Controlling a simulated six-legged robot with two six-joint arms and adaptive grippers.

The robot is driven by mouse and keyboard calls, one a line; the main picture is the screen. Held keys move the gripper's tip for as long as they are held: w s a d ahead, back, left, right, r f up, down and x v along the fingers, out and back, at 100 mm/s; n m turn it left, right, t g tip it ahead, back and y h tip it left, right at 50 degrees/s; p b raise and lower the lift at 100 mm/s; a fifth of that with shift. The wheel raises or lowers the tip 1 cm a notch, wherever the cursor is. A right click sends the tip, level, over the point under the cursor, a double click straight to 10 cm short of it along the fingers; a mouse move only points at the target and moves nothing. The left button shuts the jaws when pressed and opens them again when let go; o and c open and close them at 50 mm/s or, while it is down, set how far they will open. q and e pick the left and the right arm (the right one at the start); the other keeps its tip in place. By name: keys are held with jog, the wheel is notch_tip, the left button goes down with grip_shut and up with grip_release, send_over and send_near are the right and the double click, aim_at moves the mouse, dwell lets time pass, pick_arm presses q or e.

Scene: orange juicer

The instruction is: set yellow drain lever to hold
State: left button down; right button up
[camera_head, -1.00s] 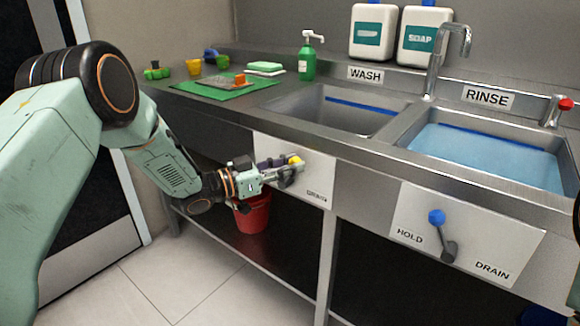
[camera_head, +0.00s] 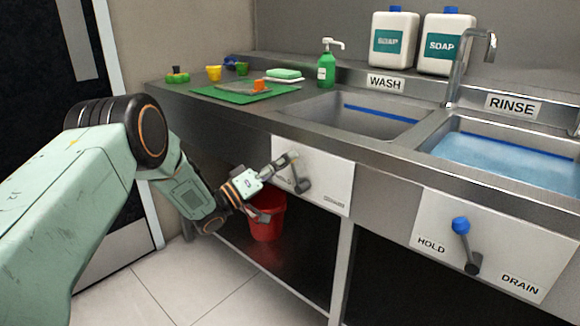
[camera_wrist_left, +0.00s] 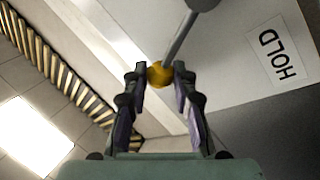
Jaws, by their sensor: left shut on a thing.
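The yellow drain lever's grey arm (camera_head: 299,176) is on the white plate (camera_head: 325,178) below the wash sink. It points up and slightly left from its pivot. The plate reads HOLD at left and DRAIN at right. My left gripper (camera_head: 285,161) is at the lever's upper end and hides the knob in the head view. In the left wrist view the yellow knob (camera_wrist_left: 160,74) is between the fingertips of my left gripper (camera_wrist_left: 160,70), which is shut on it. A HOLD label (camera_wrist_left: 278,50) shows to the right there. My right gripper is out of view.
A blue-knobbed lever (camera_head: 462,228) is on the plate under the rinse sink. A red bucket (camera_head: 266,222) stands below the wash plate. A green soap pump (camera_head: 326,70), a green mat (camera_head: 232,96) and cups are on the counter. Floor is free in front.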

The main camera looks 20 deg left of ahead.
pick_arm(q)
jog(key=shift+w+a+f+n+t+y+b, duration=0.1)
jog(key=shift+a+f+n+t+y+b, duration=0.15)
jog(key=shift+n, duration=0.35)
jog(key=shift+w+a+f+n+t+y+b, duration=0.15)
jog(key=shift+a+n+t, duration=0.1)
jog(key=shift+n, duration=0.35)
jog(key=c, duration=1.1)
grip_release()
jog(key=shift+o, duration=0.2)
jog(key=shift+s+a, duration=0.1)
jog(key=v, duration=1.2)
